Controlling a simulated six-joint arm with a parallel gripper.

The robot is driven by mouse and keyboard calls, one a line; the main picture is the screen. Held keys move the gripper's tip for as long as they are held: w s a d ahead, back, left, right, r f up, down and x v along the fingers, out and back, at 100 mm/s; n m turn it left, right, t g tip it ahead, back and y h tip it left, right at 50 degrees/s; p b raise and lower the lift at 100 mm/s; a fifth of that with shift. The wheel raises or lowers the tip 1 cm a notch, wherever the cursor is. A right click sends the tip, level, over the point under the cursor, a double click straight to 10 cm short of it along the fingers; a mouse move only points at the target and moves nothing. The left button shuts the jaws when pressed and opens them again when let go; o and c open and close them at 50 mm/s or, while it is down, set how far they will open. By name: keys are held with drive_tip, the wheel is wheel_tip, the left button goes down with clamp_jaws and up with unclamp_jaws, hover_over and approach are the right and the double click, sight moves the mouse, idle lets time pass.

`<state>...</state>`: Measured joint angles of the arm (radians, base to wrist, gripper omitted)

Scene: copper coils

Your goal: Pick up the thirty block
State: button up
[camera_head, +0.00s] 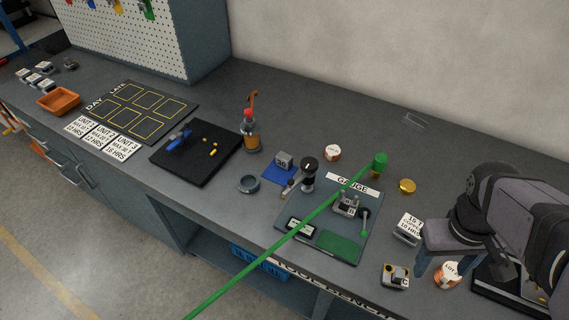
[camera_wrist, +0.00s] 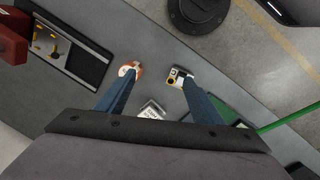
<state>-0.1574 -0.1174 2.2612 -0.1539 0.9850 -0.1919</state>
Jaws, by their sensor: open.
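The thirty block (camera_head: 284,161) is a small grey block marked 30. It sits on a blue mat (camera_head: 275,175) near the middle of the bench in the head view. I do not see it in the wrist view. My gripper (camera_head: 448,262) is at the right end of the bench, well to the right of the block. Its two blue-grey fingers are spread apart with nothing held between them, as the wrist view (camera_wrist: 160,78) also shows.
A gauge board (camera_head: 283,228) lies between my gripper and the block, crossed by a long green rod (camera_head: 270,248). A black-knobbed post (camera_head: 308,175) and grey ring (camera_head: 249,184) stand near the block. A copper LOT roll (camera_head: 448,275) and yellow-grey device (camera_head: 396,276) are near my fingers.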

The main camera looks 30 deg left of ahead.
drive_tip(key=w+a+f+n+t+h+b, duration=0.1)
drive_tip(key=w+a+n+t+h+b, duration=0.2)
drive_tip(key=w+a+n, duration=0.7)
drive_tip(key=w+a+n+t+b, duration=0.3)
drive_tip(key=w+a+n+b, duration=0.2)
drive_tip(key=w+a+n, duration=0.6)
drive_tip(key=s+a+n+t+y+b, duration=0.1)
drive_tip(key=s+a+n+t+b, duration=0.25)
drive_tip(key=a, duration=1.05)
drive_tip(key=s+a+n+t+y+b, duration=0.2)
drive_tip(key=s+a+n+t, duration=0.25)
drive_tip(key=a, duration=0.95)
drive_tip(key=g, duration=0.1)
approach(282, 162)
drive_tip(key=shift+w+a+n, duration=0.25)
drive_tip(key=shift+w+n, duration=0.05)
drive_tip(key=shift+w, duration=0.85)
drive_tip(key=shift+f, duration=0.55)
drive_tip(key=shift+d+p+x, duration=0.15)
drive_tip(key=shift+p+x, duration=0.4)
drive_tip(key=shift+x, duration=1.25)
drive_tip(key=shift+d+p+x, duration=0.15)
drive_tip(key=shift+p+x, duration=0.4)
drive_tip(key=shift+x, duration=1.3)
